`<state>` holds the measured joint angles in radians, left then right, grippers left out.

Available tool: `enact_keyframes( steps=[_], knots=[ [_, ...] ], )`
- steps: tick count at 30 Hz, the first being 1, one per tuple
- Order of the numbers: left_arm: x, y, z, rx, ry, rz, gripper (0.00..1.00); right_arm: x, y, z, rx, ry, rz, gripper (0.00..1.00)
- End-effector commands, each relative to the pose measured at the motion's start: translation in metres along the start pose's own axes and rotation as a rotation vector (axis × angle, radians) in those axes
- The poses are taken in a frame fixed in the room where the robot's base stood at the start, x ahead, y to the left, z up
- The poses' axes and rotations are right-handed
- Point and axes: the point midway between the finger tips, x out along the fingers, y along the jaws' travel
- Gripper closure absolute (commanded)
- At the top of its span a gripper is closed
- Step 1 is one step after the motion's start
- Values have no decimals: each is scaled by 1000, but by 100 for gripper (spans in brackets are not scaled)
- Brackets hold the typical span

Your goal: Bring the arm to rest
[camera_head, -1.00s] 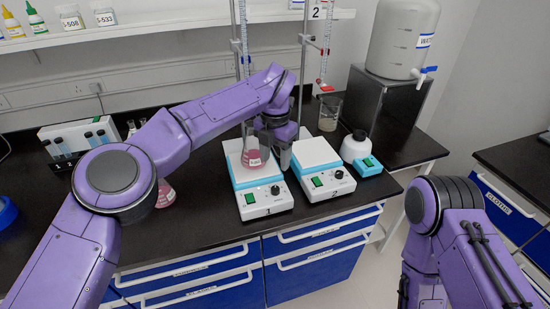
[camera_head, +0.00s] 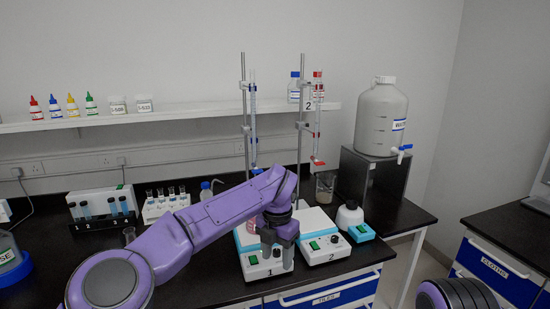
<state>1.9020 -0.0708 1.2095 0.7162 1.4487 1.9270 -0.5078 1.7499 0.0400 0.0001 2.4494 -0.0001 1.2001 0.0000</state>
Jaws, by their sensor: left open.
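My left arm comes in from the left, and its gripper (camera_head: 278,258) points down in front of stirrer 1 (camera_head: 254,269). Its two fingers are apart with nothing seen between them. A flask with pink liquid (camera_head: 252,224) shows only in part behind the arm and gripper, over stirrer 1's plate. I cannot tell whether the gripper touches the flask. Part of my right arm shows at the bottom right edge; its gripper is out of view.
Stirrer 2 (camera_head: 325,249) stands just right of the gripper. A white bottle (camera_head: 350,216), a beaker (camera_head: 325,187) and two burette stands are behind. Tube racks (camera_head: 104,206) stand at left. A shelf (camera_head: 170,115) runs along the wall. A water tank (camera_head: 382,120) stands at right.

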Motion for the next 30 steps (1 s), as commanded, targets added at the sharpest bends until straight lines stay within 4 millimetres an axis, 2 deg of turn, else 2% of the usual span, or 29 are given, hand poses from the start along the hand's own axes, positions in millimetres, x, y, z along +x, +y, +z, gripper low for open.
enact_keyframes(
  steps=[5,11,14,20,23,26,27,29,30],
  knots=[
    [1,13,6,-28,-47,78,46,0,0,0,0,-1,0,100],
    [25,27,6,52,-71,287,46,0,0,0,0,0,0,100],
    [42,32,4,125,-72,410,46,0,0,0,0,0,0,100],
    [99,42,-10,380,-55,699,46,1,0,0,0,0,0,100],
    [141,45,-28,580,-35,833,46,2,0,1,0,0,0,100],
    [197,43,-65,853,-1,929,46,3,0,2,0,0,0,100],
    [222,42,-86,975,15,946,46,4,0,2,0,0,0,100],
    [257,38,-125,1159,41,941,46,4,0,2,0,0,0,100],
    [279,35,-154,1276,59,919,46,5,0,2,0,0,0,100]
  ],
)
